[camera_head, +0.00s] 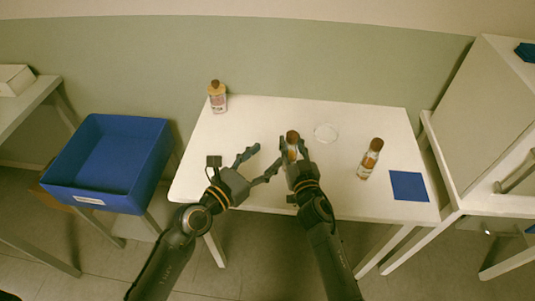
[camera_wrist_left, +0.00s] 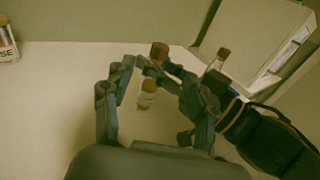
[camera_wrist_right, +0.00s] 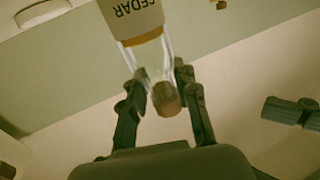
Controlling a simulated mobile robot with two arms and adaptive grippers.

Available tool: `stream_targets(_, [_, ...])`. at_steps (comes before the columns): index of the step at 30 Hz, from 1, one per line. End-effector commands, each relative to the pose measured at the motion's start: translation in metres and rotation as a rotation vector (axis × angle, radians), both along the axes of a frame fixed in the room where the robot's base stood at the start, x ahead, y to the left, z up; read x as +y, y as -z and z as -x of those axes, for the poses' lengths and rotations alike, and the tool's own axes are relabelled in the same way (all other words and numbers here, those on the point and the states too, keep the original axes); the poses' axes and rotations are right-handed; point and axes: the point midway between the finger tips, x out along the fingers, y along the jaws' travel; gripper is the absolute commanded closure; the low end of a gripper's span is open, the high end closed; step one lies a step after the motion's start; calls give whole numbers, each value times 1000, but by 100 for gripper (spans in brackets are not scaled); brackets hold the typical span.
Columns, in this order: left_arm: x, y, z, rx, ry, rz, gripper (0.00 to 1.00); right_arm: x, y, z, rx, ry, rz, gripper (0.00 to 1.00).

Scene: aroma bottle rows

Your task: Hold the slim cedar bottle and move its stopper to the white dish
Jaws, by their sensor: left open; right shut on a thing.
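The cedar bottle (camera_wrist_right: 132,15), with a white label reading CEDAR, has a brown stopper (camera_head: 293,136) in its top. My right gripper (camera_head: 293,149) is shut on the bottle; in the right wrist view its fingers flank the neck and stopper. Their exact contact is hard to see. My left gripper (camera_head: 267,157) is open and empty, just left of the bottle. In the left wrist view the stopper (camera_wrist_left: 160,50) and bottle (camera_wrist_left: 147,96) show beyond its spread fingers. The white dish (camera_head: 326,132) lies empty on the table, right of and behind the bottle.
A second stoppered bottle (camera_head: 370,160) stands right on the white table (camera_head: 255,112), beside a blue square (camera_head: 408,186). Another bottle (camera_head: 217,99) stands at the back left. A blue bin (camera_head: 105,190) is left of the table. The table's back middle is clear.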

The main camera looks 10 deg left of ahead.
Motion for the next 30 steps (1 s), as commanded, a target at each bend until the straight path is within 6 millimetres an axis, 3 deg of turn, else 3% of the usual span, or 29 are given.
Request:
stream_targets(5, [-9,1,-12,-1,-2,3,43,0,0,0,0,0,0,100])
stream_targets(18, [-54,5,-79,1,0,1,43,0,0,0,0,1,1,100])
stream_targets(24, [-65,6,-94,2,1,1,43,0,0,0,0,1,1,100])
stream_targets(30, [-67,7,-97,2,1,1,43,0,0,0,0,1,1,100])
